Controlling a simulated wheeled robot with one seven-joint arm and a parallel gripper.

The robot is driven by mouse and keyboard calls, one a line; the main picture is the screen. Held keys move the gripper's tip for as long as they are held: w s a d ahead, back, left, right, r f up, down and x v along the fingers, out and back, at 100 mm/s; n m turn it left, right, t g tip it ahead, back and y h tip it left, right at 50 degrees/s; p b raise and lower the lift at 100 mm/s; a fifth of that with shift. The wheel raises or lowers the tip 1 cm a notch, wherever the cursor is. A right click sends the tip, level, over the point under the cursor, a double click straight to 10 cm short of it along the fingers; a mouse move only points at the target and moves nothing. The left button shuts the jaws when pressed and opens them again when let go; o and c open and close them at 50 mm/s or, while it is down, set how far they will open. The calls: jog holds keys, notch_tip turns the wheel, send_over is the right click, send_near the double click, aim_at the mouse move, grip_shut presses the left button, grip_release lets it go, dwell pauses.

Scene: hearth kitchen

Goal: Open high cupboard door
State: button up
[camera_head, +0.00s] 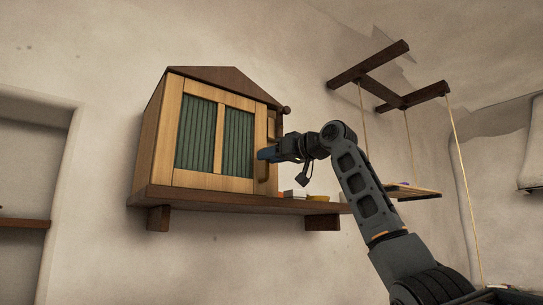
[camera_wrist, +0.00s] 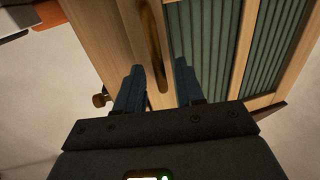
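The high cupboard (camera_head: 220,185) is a wooden box with a gabled dark top, fixed to the wall on a shelf. Its front door (camera_wrist: 245,50) has two green slatted panels in a pale wood frame. The upright wooden handle (camera_head: 262,176) is at the door's right edge; it also shows in the wrist view (camera_wrist: 153,40). My gripper (camera_head: 265,153) is at the handle. In the wrist view my gripper (camera_wrist: 158,85) is open, with one finger on each side of the handle and gaps visible. I cannot tell whether the door is slightly ajar.
The dark wooden shelf (camera_head: 230,201) runs under the cupboard, with small items (camera_head: 296,194) at its right end. A hanging board (camera_head: 412,190) on ropes is further right, under a dark beam frame (camera_head: 385,92). A wall niche (camera_head: 25,170) is at the left.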

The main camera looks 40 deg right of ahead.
jog(key=shift+c, duration=0.3)
grip_shut()
dwell(0.3)
